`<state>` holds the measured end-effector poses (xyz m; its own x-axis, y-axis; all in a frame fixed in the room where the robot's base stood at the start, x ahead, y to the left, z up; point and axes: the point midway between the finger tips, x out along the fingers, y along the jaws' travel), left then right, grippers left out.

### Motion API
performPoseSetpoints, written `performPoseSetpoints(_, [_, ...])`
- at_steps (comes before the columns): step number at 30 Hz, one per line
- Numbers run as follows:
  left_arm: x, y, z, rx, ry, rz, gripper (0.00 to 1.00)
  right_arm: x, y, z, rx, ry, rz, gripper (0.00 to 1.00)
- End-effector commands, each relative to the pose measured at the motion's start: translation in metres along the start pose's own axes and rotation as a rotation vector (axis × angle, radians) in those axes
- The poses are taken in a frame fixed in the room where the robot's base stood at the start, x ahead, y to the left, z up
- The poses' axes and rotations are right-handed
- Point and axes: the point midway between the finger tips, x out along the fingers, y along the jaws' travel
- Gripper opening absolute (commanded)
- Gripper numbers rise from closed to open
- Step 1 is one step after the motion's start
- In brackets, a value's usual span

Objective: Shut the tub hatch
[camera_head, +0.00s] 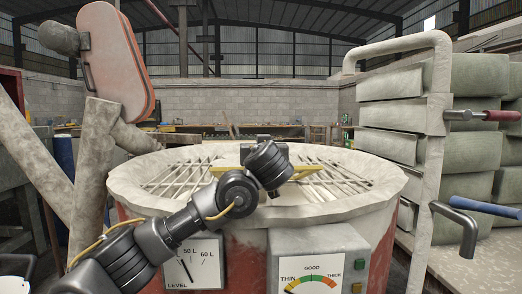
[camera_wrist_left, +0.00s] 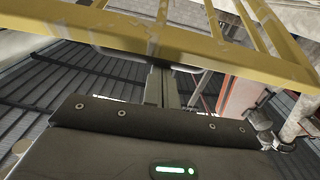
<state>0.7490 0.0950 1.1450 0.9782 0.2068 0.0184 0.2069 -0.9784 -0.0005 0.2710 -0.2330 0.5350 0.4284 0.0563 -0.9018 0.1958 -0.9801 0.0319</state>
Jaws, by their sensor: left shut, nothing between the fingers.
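The red tub (camera_head: 245,255) stands in front of me with a pale, scuffed round rim and barred grating on top. A yellow barred frame, seemingly the hatch (camera_head: 306,171), shows at the middle of the top, partly behind my left wrist. In the left wrist view yellow bars (camera_wrist_left: 200,38) cross close above the camera. My left gripper (camera_head: 262,152) is shut and empty over the middle of the tub. Its fingertips are hidden behind the wrist, so I cannot tell whether they touch the frame. My right gripper is not in view.
A level dial (camera_head: 193,264) and a thickness gauge (camera_head: 312,274) sit on the tub's front. At left stands a beam with an orange-edged panel (camera_head: 115,65). At right are a pale pipe frame (camera_head: 433,150) and stacked green-grey blocks (camera_head: 470,153).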

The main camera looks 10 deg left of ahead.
Motion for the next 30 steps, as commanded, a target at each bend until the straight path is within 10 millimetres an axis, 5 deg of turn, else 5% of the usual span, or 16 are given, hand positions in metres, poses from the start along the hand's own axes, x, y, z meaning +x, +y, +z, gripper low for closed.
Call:
performPoseSetpoints(11, [0.001,-0.001,-0.004,-0.001,0.0,-0.001,0.0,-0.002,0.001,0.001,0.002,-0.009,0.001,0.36])
performPoseSetpoints(17, [0.004,-0.001,-0.026,-0.001,0.0,-0.001,0.0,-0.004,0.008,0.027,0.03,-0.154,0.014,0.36])
performPoseSetpoints(21, [0.006,-0.001,-0.045,-0.001,0.0,0.0,0.0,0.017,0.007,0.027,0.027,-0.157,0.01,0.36])
performPoseSetpoints(30, [-0.05,-0.002,-0.03,0.001,0.003,0.0,0.0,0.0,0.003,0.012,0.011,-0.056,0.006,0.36])
